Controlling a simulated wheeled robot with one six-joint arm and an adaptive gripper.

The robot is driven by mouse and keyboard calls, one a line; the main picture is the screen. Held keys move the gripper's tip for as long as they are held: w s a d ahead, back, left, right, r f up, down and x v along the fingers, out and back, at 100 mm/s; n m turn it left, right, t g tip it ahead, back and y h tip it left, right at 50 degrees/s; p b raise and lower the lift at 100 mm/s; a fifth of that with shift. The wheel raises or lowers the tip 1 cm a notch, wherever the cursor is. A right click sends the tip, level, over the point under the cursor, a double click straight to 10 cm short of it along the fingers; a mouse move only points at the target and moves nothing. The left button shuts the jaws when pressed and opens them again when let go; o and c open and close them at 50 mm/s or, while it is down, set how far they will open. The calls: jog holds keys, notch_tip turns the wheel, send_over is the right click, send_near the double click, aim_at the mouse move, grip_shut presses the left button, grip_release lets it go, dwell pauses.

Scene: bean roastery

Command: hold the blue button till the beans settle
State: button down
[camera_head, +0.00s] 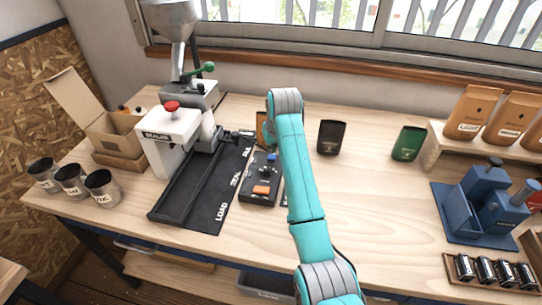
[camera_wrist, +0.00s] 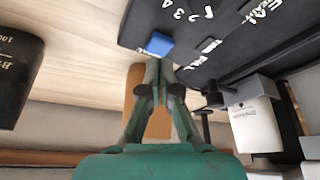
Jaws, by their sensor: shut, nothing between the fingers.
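The blue button (camera_head: 271,157) stands at the far end of a dark control box (camera_head: 258,200) on the bench, with an orange button (camera_head: 262,189) nearer the front. In the wrist view the blue button (camera_wrist: 158,44) shows just past the tips of my gripper (camera_wrist: 160,64). My gripper is shut and empty, its fingertips right at the button's edge. I cannot tell whether they touch or press it. In the head view my arm hides the gripper. No loose beans can be made out.
A white sealer (camera_head: 168,142) and a black mat (camera_head: 222,185) lie left of the box, below a metal hopper (camera_head: 172,18). A brown bag (camera_wrist: 147,105) stands behind the fingers. Black (camera_head: 331,136) and green (camera_head: 408,143) bags stand right. Bench between arm and blue press (camera_head: 478,205) is clear.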

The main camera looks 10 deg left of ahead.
aim_at(272, 156)
jog(key=shift+w+a, duration=0.15)
jog(key=shift+w, duration=0.15)
dwell(0.6)
jog(key=shift+f, duration=1.2)
dwell(1.1)
dwell(1.2)
jog(key=shift+r, duration=3)
